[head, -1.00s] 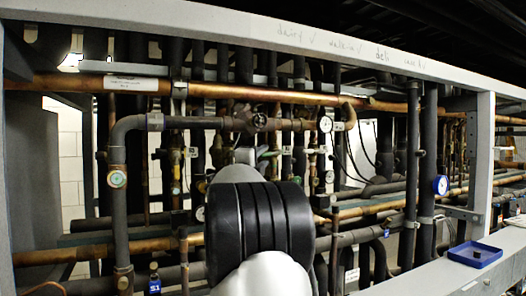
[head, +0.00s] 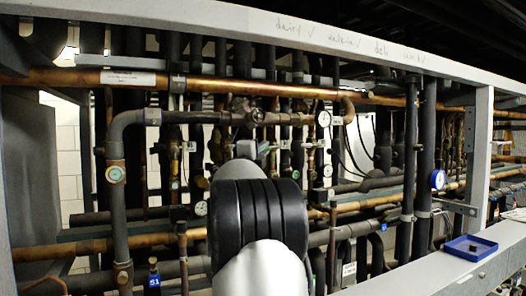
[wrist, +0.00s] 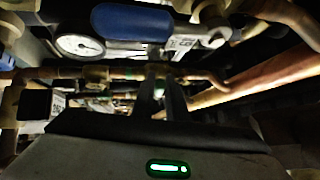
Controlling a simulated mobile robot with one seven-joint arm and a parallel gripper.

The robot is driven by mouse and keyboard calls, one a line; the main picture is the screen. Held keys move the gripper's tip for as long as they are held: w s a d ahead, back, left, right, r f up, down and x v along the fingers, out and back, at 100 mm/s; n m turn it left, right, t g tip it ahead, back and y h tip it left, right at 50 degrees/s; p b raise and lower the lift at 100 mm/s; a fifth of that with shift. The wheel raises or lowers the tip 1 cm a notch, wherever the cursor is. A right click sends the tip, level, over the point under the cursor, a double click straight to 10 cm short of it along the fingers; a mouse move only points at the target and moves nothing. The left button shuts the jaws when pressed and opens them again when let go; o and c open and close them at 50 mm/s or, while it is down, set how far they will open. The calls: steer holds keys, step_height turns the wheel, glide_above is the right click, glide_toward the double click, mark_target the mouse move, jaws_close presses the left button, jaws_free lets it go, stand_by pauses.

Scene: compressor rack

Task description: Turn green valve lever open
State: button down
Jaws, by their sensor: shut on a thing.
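My gripper (wrist: 160,80) shows in the wrist view as two dark fingers reaching into the pipework. In the head view my arm covers the fingertips and the lever.
Copper and black pipes crowd around my arm. In the wrist view a blue-covered part (wrist: 130,20) and a round gauge (wrist: 80,46) sit close above the fingers. A blue tray (head: 456,247) lies on the frame ledge at right.

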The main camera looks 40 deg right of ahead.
steer(key=f+n+t+b, duration=0.1)
steer(key=n+t+b, duration=0.2)
steer(key=b, duration=0.4)
steer(key=d+f+n+t+b, duration=0.1)
steer(key=n+t+b, duration=0.2)
steer(key=n+b, duration=0.2)
steer(key=d+f+n+t+b, duration=0.1)
steer(key=f+n+t+b, duration=0.1)
steer(key=b, duration=0.7)
steer(key=shift+s+d+n+t+b, duration=0.1)
steer(key=shift+s+n+t+b, duration=0.25)
steer(key=shift+n+t, duration=0.55)
steer(key=shift+y, duration=0.4)
steer(key=shift+r, duration=0.1)
steer(key=c, duration=1.7)
jaws_free()
steer(key=shift+c, duration=0.2)
steer(key=shift+r, duration=0.15)
